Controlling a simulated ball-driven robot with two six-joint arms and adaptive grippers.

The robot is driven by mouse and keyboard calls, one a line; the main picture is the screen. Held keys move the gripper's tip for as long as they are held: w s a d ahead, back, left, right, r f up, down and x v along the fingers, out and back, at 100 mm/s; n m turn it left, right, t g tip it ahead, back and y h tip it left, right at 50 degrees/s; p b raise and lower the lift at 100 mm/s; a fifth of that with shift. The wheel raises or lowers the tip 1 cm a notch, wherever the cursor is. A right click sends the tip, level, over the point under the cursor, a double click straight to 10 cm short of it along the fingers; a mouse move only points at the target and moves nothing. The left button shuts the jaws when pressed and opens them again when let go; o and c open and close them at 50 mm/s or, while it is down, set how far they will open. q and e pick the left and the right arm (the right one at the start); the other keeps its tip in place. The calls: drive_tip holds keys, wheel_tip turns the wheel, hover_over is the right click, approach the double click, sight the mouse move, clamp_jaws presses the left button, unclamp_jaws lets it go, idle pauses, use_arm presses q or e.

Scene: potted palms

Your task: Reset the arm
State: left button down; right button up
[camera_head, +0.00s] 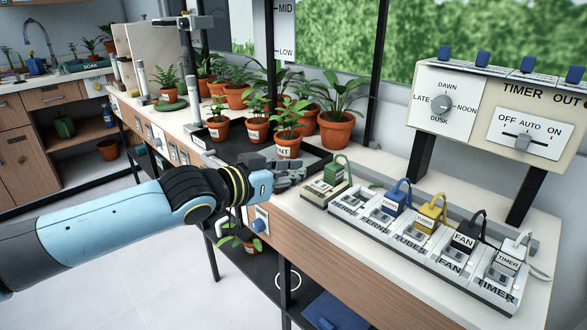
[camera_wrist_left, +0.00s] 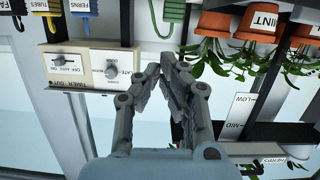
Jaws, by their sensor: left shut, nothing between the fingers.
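My left arm comes in from the left in the head view, a light blue link with a black wrist. My left gripper (camera_head: 290,172) is over the bench, at the front edge of the black plant tray (camera_head: 318,167) and left of the green plug (camera_head: 334,173). In the left wrist view its two grey fingers (camera_wrist_left: 172,66) meet at the tips, shut with nothing between them. That view is upside down, with the timer box (camera_wrist_left: 92,65) at left and the mint pot (camera_wrist_left: 258,22) at upper right. My right gripper does not show.
A power strip (camera_head: 420,243) with labelled switches and coloured plugs runs along the bench front. The timer panel (camera_head: 490,110) stands on black posts behind it. Several potted plants, such as one in a terracotta pot (camera_head: 335,130), crowd the tray. A lower shelf (camera_head: 262,268) lies beneath.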

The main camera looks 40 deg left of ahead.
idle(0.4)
use_arm(q)
drive_tip(key=s+a+f+n+g+y, duration=0.1)
drive_tip(key=s+f+g, duration=0.35)
drive_tip(key=f, duration=0.85)
drive_tip(key=s+a+f+n+g+y, duration=0.15)
drive_tip(key=s+f, duration=0.55)
drive_tip(key=f, duration=0.7)
drive_tip(key=s+d+f+g, duration=0.2)
drive_tip(key=s+f, duration=0.5)
drive_tip(key=s, duration=0.4)
drive_tip(key=s+d+f+m+g, duration=0.1)
drive_tip(key=s+d+f+g, duration=0.2)
drive_tip(key=s+f, duration=0.4)
drive_tip(key=s+d+f+m+g, duration=0.1)
drive_tip(key=s+f, duration=0.6)
drive_tip(key=s, duration=0.9)
drive_tip(key=shift+d+g, duration=0.9)
drive_tip(key=shift+g, duration=0.3)
